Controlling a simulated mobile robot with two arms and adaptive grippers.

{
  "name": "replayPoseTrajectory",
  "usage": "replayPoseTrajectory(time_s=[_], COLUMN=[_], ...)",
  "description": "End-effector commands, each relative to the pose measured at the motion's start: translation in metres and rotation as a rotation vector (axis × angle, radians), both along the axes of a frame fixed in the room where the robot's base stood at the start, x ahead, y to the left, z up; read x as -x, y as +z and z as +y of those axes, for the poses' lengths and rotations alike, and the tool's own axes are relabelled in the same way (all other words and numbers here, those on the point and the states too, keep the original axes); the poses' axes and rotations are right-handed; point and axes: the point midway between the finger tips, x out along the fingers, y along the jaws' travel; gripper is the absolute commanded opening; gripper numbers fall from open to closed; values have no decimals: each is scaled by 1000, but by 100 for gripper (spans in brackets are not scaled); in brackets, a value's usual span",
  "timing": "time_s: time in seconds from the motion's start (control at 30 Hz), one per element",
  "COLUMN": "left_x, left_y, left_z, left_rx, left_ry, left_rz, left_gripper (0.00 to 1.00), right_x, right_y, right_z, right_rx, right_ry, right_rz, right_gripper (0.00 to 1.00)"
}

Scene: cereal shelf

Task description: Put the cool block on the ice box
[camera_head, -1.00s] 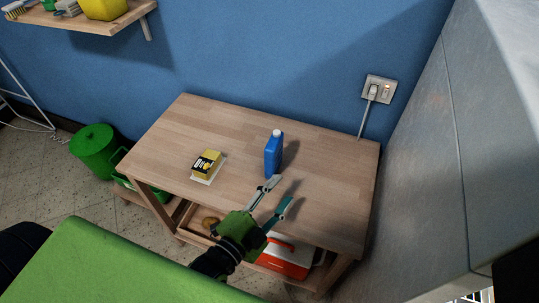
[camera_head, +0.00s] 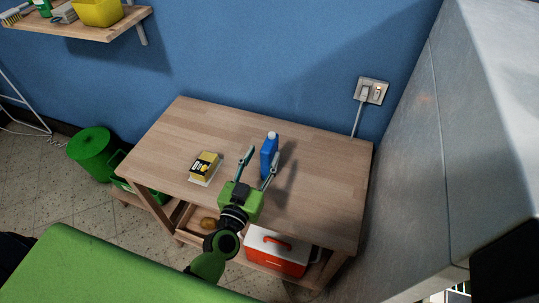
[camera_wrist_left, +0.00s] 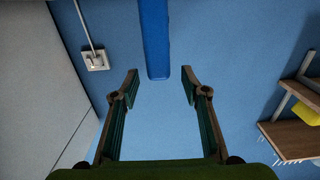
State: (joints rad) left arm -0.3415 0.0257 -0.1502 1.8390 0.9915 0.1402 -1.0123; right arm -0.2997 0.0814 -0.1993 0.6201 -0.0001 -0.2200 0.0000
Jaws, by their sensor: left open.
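The cool block (camera_head: 269,158), a blue upright bottle-shaped block with a white cap, stands on the wooden table. In the left wrist view the blue block (camera_wrist_left: 154,38) hangs from the top edge, its end close to the gap between the fingertips. My left gripper (camera_head: 261,159) is open and empty, its fingers pointing at the block, the right finger overlapping its lower part. Whether they touch is unclear. The ice box (camera_head: 276,252), red and white, sits on the shelf under the tabletop, partly hidden by it. My right gripper is not in view.
A yellow-and-black box (camera_head: 205,164) lies on the table left of the block. The tabletop (camera_head: 325,180) is clear on the right. A grey cabinet (camera_head: 425,150) stands close on the right. A wall shelf (camera_head: 110,38) is at upper left, a green bin (camera_head: 92,148) below it.

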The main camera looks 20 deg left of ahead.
Motion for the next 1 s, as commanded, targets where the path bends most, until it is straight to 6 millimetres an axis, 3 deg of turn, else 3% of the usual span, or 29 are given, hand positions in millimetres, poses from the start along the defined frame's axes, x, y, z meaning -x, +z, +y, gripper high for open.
replayPoseTrajectory(time_s=[0.23, 0.5, 0.8, 0.97, 1.0], left_x=[-19, -57, -61, -61, -61], left_y=[1, 0, -1, -1, -1], left_z=[-2, -4, -4, -4, -4], left_rx=[0, 0, -1, -1, -1], left_ry=[-1, -1, -1, -1, -1], left_rz=[0, -1, 1, 1, 1], left_gripper=[42, 42, 42, 3, 0], right_x=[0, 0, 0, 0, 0], right_y=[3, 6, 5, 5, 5], right_z=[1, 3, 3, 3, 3], right_rx=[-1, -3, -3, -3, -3], right_ry=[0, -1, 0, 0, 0], right_rz=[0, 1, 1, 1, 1], right_gripper=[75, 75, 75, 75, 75])
